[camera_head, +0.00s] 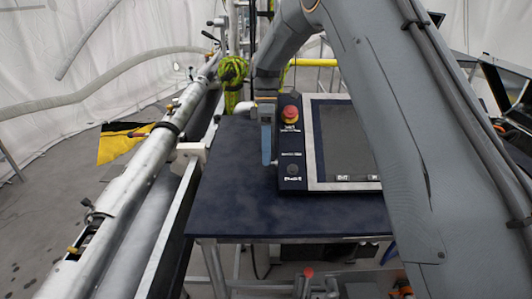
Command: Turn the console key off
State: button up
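The console (287,145) is a dark blue panel with a light-framed screen (345,135), lying on a dark table. A red mushroom button (290,113) is at its upper left. A small round dark switch (292,170) sits low on its left strip, with a small label above it. I cannot make out a key or which way it is turned. My gripper (266,148) points down, with a blue finger showing just left of the console's left edge, near the switch. It is seen side-on, so its opening is hidden. Nothing is visibly held.
The dark table (235,205) has clear room left of and in front of the console. A long metal pipe (135,185) runs along the left. Coiled yellow-green straps (232,75) hang behind. My arm covers the console's right side.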

jog(key=b+v, duration=0.2)
jog(key=v, duration=0.5)
jog(key=shift+r+b, duration=0.4)
jog(key=shift+w, duration=0.15)
